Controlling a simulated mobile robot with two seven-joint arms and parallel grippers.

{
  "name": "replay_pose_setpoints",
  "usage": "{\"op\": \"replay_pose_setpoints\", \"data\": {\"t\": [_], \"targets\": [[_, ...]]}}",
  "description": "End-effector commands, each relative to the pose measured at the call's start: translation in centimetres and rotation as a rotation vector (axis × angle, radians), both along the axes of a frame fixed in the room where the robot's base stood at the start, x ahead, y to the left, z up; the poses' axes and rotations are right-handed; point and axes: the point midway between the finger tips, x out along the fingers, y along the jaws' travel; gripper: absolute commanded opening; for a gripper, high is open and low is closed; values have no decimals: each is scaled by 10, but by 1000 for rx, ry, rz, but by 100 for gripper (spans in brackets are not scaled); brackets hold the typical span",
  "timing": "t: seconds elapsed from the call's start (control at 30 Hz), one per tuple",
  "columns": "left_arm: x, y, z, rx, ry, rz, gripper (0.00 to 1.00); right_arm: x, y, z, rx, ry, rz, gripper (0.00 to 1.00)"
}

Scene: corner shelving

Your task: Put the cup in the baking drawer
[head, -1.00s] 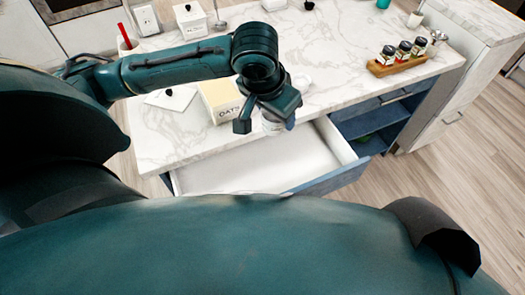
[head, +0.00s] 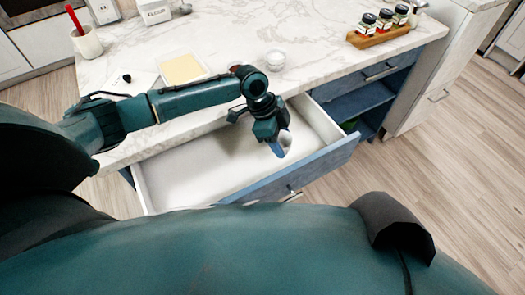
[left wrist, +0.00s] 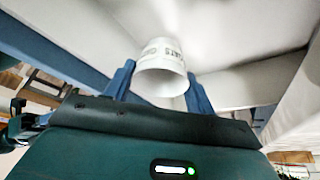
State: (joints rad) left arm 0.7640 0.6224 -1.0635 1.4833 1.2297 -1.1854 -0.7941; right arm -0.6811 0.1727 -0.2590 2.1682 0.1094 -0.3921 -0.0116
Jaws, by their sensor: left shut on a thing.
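My left gripper (head: 282,146) hangs over the open drawer (head: 185,175), toward its right side, with its fingers pointing down. The drawer has a white inside and a blue front, and its visible floor looks empty. In the left wrist view the white cup (left wrist: 160,58), with dark lettering, sits between the two blue fingers of the left gripper, which is shut on it. In the head view the cup is mostly hidden by the gripper. My right gripper is not in view.
The marble counter (head: 225,40) lies behind the drawer. On it are a cream box (head: 182,68), a small clear-white bowl (head: 275,60), a wooden rack (head: 372,42) with spice jars, and a crock (head: 88,44) with a red utensil. A blue open shelf (head: 355,100) is right of the drawer.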

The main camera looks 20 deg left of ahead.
Motion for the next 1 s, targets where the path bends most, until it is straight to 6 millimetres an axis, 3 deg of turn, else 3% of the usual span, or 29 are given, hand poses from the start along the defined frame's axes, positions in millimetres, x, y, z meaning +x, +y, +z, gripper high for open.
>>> {"op": "replay_pose_setpoints", "data": {"t": [0.1,0.33,0.5,0.9,0.93,1.0], "targets": [[0,-1,-20,0,1,2,30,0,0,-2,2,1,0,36],[0,0,-39,-1,0,2,30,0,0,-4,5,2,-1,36],[0,0,-63,0,1,3,30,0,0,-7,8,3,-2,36],[0,0,-72,-1,-2,2,30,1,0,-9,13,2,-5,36],[0,0,-71,0,-1,2,56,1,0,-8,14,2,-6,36],[0,0,-70,0,-1,2,62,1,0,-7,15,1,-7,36]]}}
